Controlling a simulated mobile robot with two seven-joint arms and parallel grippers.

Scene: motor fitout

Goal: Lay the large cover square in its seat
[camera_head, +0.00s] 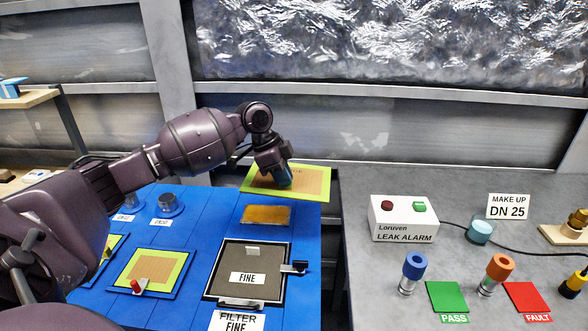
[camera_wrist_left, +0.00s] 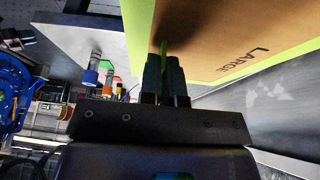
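The large cover (camera_head: 318,188) is a tan panel with a yellow-green border, held at the far end of the blue mat. In the left wrist view the cover (camera_wrist_left: 225,50) bears the word LARGE. My left gripper (camera_head: 283,178) is at the cover's face; in the wrist view its fingers (camera_wrist_left: 165,70) close on a thin green tab of it. A dark square frame (camera_head: 286,277) with a grey insert marked FINE lies nearer, with latches at its right and front edges. A smaller green-bordered tan panel (camera_head: 152,268) sits left of it. My right gripper is not in view.
An amber plate (camera_head: 266,214) lies between the cover and the dark frame. Small capped fittings (camera_head: 167,203) stand at the mat's left. A white leak alarm box (camera_head: 403,219), colored valves and green and red pads stand on the grey bench to the right.

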